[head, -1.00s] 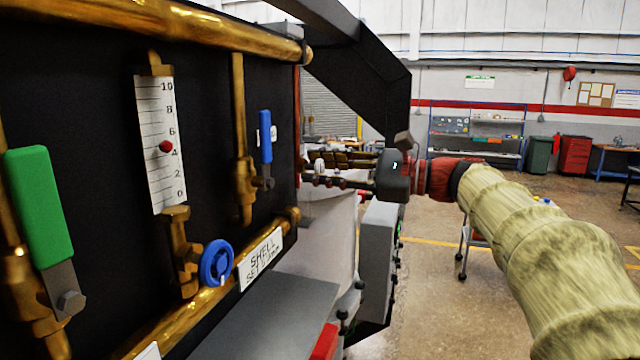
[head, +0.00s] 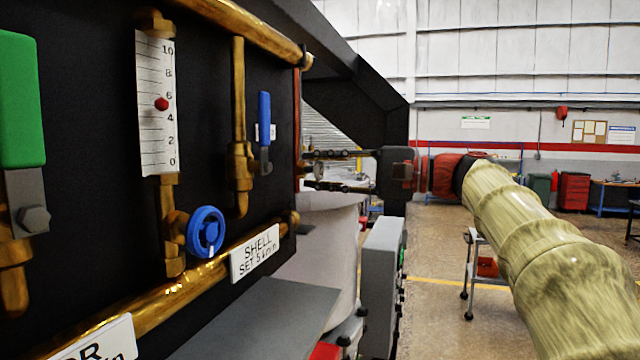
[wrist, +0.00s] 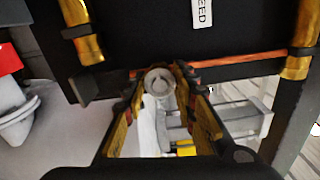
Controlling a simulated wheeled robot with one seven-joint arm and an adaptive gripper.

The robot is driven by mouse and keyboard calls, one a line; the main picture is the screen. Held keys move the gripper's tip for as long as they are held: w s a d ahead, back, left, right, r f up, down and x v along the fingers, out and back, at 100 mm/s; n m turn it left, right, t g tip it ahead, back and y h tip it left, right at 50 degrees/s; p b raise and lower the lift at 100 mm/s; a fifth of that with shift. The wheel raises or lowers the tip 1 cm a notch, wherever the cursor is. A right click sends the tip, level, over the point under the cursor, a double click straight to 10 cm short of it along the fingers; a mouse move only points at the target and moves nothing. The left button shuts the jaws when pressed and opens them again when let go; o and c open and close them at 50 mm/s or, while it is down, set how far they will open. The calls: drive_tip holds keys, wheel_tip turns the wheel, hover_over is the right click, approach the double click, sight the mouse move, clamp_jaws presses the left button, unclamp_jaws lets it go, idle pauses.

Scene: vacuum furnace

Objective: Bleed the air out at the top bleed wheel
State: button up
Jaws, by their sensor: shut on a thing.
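My gripper (head: 312,171) is at the right edge of the black panel in the head view, one finger above the other. In the wrist view, my gripper (wrist: 159,90) has its two yellow-padded fingers on either side of a round pale grey wheel or knob (wrist: 158,82) and is shut on it. This looks like the bleed wheel; a white label (wrist: 202,12) ending in "EED" sits above it. In the head view the wheel is hidden behind the panel edge and fingers.
The panel carries a blue wheel (head: 206,233), a blue lever (head: 265,130), a green lever (head: 20,100) and a scale with a red marker (head: 161,104). Brass pipes cross it. A grey cabinet (head: 382,270) stands below my gripper.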

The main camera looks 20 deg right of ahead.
drive_tip(key=shift+f+n+b, duration=0.15)
drive_tip(key=shift+n+b, duration=0.25)
drive_tip(key=shift+n, duration=0.2)
drive_tip(key=o, duration=1.1)
drive_tip(key=shift+o, duration=0.4)
drive_tip(key=v, duration=1.2)
